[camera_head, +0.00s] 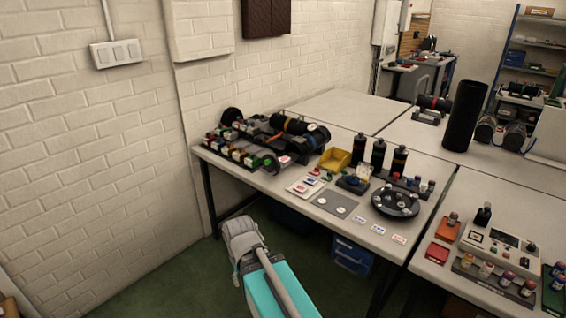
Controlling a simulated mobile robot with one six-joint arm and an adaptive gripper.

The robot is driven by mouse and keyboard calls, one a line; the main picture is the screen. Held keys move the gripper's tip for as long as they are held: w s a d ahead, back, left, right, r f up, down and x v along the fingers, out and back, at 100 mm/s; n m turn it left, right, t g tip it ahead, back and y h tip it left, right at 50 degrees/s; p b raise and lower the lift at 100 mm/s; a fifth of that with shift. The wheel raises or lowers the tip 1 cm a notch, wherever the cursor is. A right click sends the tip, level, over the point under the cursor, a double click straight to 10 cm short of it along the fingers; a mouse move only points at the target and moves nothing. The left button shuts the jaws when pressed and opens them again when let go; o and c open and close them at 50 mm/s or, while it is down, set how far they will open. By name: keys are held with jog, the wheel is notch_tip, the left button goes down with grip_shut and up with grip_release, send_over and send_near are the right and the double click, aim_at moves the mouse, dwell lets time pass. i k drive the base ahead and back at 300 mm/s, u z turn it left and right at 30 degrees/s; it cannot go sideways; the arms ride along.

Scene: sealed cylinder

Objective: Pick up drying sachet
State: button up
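I cannot tell for sure which item is the drying sachet. Small white printed packets or cards lie flat near the front edge of the table: one (360,219), a second (378,229) and a third (399,239). A grey mat (327,208) with small round white pieces lies just left of them. A white sheet (303,188) with small red items is behind the mat. My arm, with a teal link and a grey joint, is at the bottom centre in front of the table. I cannot make out my gripper's fingers.
A yellow bin (335,160), several dark bottles (378,153) and a round black tray (394,203) stand on the table (263,185). A rack of coloured parts (240,153) is at the left. A control box (492,246) and a tall black cylinder (464,115) stand at the right.

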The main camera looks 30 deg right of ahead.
aim_at(285, 159)
jog(key=z, duration=0.05)
jog(key=i, duration=1.45)
jog(key=u, duration=0.05)
